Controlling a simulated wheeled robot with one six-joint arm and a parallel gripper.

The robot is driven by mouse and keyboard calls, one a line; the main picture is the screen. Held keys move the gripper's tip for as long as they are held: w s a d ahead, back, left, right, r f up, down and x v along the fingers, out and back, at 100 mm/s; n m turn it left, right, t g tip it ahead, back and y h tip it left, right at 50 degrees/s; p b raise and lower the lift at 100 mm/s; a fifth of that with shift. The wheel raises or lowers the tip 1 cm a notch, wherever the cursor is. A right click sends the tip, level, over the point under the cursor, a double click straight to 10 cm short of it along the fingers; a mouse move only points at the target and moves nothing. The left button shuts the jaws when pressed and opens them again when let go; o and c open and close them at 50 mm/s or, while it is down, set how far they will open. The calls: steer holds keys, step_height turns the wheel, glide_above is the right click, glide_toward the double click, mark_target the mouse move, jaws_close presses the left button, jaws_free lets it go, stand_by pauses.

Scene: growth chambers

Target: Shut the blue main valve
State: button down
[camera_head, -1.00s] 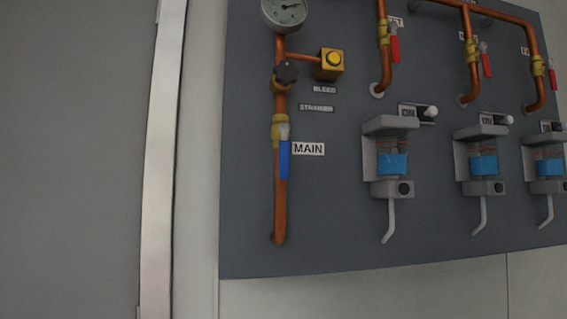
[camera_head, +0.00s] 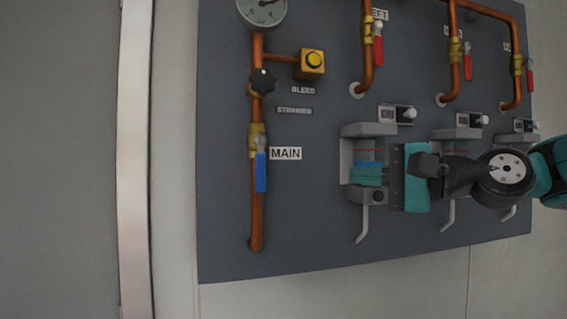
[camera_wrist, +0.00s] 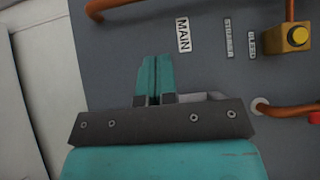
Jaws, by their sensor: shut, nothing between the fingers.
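The blue main valve handle (camera_head: 261,172) hangs straight down along the vertical copper pipe (camera_head: 257,220), just left of the MAIN label (camera_head: 286,153). Its brass body (camera_head: 257,140) is above it. My gripper (camera_head: 358,172) is to the right of the handle, in front of the left pump unit, well apart from the handle. Its teal fingers are shut together and empty. In the wrist view, the shut fingers (camera_wrist: 151,62) point toward the panel below the sideways MAIN label (camera_wrist: 183,35). The blue handle does not show in the wrist view.
A yellow bleed button (camera_head: 312,61), a black knob (camera_head: 262,82) and a gauge (camera_head: 262,8) sit above the valve. Red-handled valves (camera_head: 378,49) are at upper right. Pump units (camera_head: 362,150) stand right of the pipe. A light metal post (camera_head: 136,160) is left of the panel.

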mark_target(261, 163)
steer(key=shift+a+f, duration=0.1)
steer(key=p+x, duration=0.2)
steer(key=x, duration=0.2)
steer(key=s+a+p+x, duration=0.1)
steer(key=p+x, duration=0.1)
steer(key=x, duration=0.2)
steer(key=s+p+x, duration=0.1)
steer(key=p+x, duration=0.1)
steer(key=x, duration=0.2)
steer(key=shift+a+f+p, duration=0.1)
steer(key=shift+a+p, duration=0.2)
steer(key=shift+a, duration=0.25)
